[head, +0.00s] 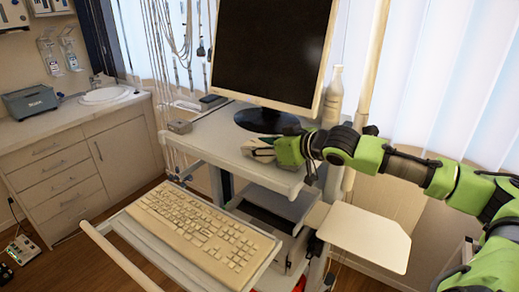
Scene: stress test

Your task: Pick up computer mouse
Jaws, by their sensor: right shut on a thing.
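My right arm comes in from the right, and its green and black gripper (272,146) is low over the upper shelf of the cart, just in front of the monitor's base. It is shut on a small beige thing that looks like the computer mouse (258,152). The fingers hide part of the mouse, and I cannot tell whether it still touches the shelf. My left gripper is not in view.
The monitor (272,50) stands on the upper shelf (215,140) behind the gripper. A white bottle (333,96) stands right of it. A keyboard (205,232) lies on the lower tray. A flat side plate (366,238) sticks out at right. A sink counter (60,122) is at left.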

